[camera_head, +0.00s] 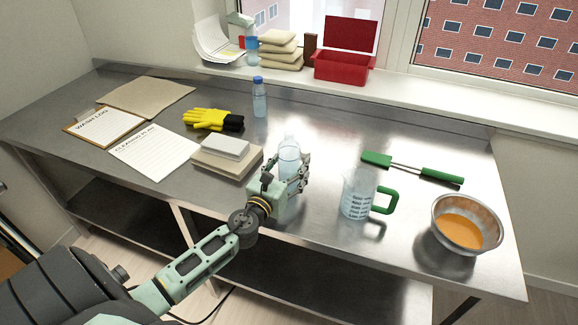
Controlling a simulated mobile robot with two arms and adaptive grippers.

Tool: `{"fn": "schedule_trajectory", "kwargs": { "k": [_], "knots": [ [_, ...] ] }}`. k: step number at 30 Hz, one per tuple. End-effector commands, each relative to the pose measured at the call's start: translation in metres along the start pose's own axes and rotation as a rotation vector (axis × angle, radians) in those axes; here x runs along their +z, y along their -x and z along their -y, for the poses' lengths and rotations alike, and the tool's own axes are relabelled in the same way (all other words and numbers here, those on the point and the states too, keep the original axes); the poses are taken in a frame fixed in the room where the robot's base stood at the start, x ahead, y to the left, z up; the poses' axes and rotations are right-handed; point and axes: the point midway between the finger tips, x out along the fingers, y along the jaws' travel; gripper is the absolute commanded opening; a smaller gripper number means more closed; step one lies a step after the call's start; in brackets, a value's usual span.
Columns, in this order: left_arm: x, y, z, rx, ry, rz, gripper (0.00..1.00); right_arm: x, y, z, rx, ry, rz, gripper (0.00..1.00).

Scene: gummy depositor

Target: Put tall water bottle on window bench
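A clear bottle with a pale top (289,156) stands upright on the steel bench (330,150), partly hidden by my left gripper. A shorter-looking bottle with a blue cap (260,100) stands farther back on the same bench, near the window wall. My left gripper (287,172) is at the clear bottle, with fingers on either side of it. I cannot tell whether they press on it. My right gripper is not in view.
A measuring jug (357,196), green-handled spatula (440,176) and metal bowl (478,207) stand to the right. Stacked boxes (225,157), yellow gloves (207,119) and papers (155,152) lie left. The window sill (440,104) holds a red box (341,69) and pouches (279,47); its right part is clear.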

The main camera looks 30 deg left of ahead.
Motion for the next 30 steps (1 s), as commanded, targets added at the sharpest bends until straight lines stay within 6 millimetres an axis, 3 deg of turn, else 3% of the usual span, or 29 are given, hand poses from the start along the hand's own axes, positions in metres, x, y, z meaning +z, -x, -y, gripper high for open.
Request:
{"fn": "schedule_trajectory", "kwargs": {
  "k": [11, 24, 30],
  "knots": [
    [0.007, 0.0, 0.0, 0.0, 0.0, 0.0, 0.67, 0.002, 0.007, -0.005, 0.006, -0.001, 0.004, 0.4],
    [0.0, 0.083, 0.0, -0.001, 0.0, -0.003, 0.67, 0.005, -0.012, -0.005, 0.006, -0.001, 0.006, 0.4],
    [0.001, 0.11, 0.0, -0.001, 0.001, -0.001, 0.67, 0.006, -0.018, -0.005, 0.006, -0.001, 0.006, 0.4]
  ]
}}
